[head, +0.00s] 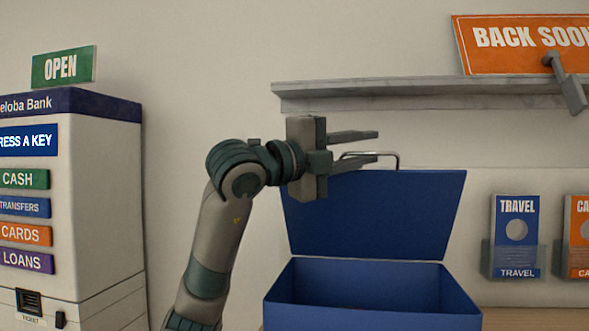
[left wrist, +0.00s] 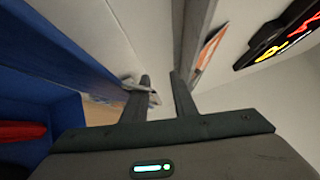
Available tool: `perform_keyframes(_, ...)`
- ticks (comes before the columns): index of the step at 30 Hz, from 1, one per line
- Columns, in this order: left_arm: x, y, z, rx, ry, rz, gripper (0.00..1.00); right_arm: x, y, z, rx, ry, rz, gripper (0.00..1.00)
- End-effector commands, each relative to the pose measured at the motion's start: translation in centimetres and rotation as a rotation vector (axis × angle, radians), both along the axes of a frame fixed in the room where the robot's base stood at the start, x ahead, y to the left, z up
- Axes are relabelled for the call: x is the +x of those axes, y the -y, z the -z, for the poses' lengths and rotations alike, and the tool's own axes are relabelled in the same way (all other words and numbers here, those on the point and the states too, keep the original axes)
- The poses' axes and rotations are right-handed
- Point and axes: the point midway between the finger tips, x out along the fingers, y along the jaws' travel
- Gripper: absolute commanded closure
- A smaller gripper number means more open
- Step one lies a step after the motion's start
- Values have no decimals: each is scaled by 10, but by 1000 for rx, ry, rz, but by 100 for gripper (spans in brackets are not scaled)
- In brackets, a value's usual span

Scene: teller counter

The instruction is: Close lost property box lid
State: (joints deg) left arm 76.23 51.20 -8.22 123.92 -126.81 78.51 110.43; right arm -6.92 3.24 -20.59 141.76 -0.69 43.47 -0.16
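The blue lost property box (head: 375,313) stands open, low in the centre of the head view. Its blue lid (head: 375,215) is raised, leaning back slightly, with a grey bar handle (head: 397,160) at its top edge. My left gripper (head: 377,146) is at the lid's top edge, fingers spread apart one above the other. The lower finger overlaps the handle in the picture; contact is unclear. In the left wrist view the lid (left wrist: 60,45) is at left and the handle (left wrist: 153,98) shows beside the left finger. My right gripper is not seen.
A red item (left wrist: 20,132) lies inside the box. A grey shelf (head: 420,92) runs above the lid, bearing an orange sign (head: 520,38); a grey jointed object (head: 567,85) hangs before it. Leaflet holders (head: 516,255) are at right, a ticket machine (head: 90,200) at left.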

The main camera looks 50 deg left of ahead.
Motion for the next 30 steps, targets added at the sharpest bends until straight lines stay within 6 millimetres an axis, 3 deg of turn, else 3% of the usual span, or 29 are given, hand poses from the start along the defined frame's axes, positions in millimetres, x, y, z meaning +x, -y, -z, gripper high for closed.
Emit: perform_keyframes(30, -57, -18, 12, -2, 7, -9, 75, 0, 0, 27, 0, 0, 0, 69)
